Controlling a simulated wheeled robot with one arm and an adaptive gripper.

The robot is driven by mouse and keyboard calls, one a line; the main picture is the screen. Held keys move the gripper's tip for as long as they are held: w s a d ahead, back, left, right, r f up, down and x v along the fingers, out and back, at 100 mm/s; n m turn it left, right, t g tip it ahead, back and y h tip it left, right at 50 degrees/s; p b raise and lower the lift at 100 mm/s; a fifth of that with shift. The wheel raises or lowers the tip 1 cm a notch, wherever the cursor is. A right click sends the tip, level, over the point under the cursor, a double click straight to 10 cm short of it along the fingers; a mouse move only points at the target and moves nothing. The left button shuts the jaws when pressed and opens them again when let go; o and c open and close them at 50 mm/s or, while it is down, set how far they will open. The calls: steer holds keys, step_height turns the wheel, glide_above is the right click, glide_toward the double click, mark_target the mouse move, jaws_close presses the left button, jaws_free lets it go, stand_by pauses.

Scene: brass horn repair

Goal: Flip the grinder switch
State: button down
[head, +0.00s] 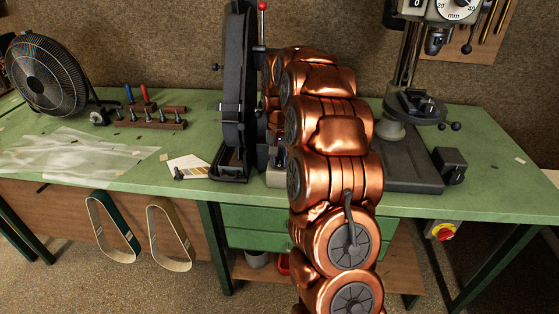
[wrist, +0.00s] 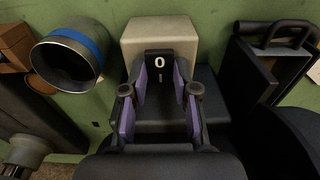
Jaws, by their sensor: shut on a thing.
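The grinder switch (wrist: 159,63) is a black rocker marked with a white O and a fainter I. It is on the face of a beige box (wrist: 158,32) in the wrist view. My gripper (wrist: 160,84) has its purple-padded fingers on either side of the switch and is shut on it. In the head view the tall black belt grinder (head: 235,95) stands on the bench left of my copper arm. Part of the pale switch box (head: 276,179) shows at its base. My arm hides most of the gripper there.
The green bench (head: 480,190) holds a fan (head: 47,75), a wooden tool rack (head: 150,122) and a clear plastic sheet (head: 75,152) at left. A drill press (head: 405,170) stands close at right. In the wrist view a blue-banded metal cylinder (wrist: 68,55) is left of the box.

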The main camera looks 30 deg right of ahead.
mark_target(280, 164)
steer(key=shift+w+g+y, duration=0.1)
steer(key=shift+g+y, duration=0.2)
steer(key=c, duration=0.9)
jaws_free()
step_height(280, 164, up, 12)
stand_by(0.7)
